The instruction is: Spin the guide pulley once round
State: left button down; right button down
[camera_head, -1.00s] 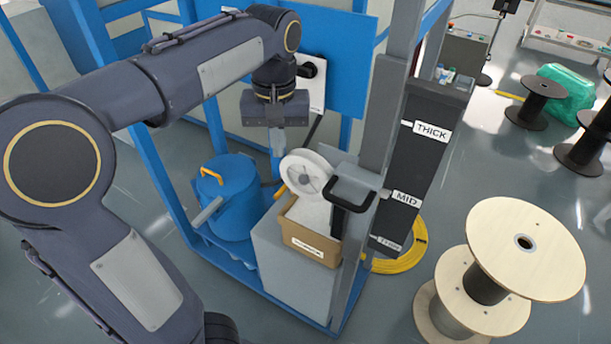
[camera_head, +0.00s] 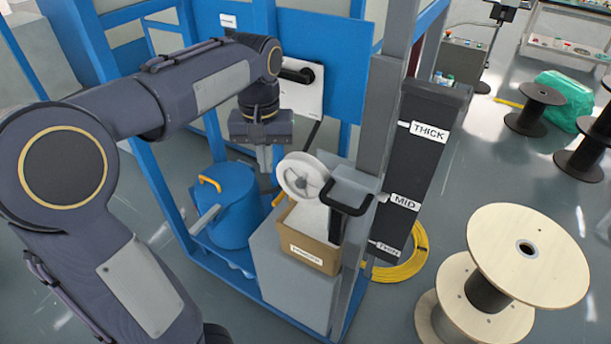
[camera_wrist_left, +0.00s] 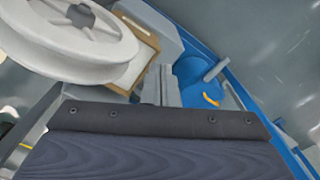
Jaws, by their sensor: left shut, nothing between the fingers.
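The guide pulley (camera_head: 303,176) is a white grooved wheel on a grey stand, above a cardboard box. It also fills the upper left of the left wrist view (camera_wrist_left: 70,35). My left gripper (camera_head: 265,158) points down just left of and behind the pulley in the head view. Its fingers (camera_wrist_left: 162,85) are shut and empty, with a gap to the pulley rim. Whether they touch it lower down is hidden. My right gripper is not in view.
A black handle (camera_head: 347,200) sits right of the pulley. The cardboard box (camera_head: 308,250) is below it. A blue drum (camera_head: 225,205) with a yellow handle stands to the left. Blue and grey frame posts (camera_head: 375,130) enclose the area. Wooden spools (camera_head: 530,255) stand at right.

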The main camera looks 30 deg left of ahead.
pick_arm(q)
jog(key=shift+r, duration=0.1)
dwell(0.5)
notch_tip(320, 180, up, 8)
jog(key=p, duration=0.7)
jog(key=shift+f+p, duration=0.2)
jog(key=shift+p, duration=0.1)
jog(key=shift+s+d, duration=0.2)
jog(key=shift+d, duration=2.5)
jog(key=shift+f, duration=0.25)
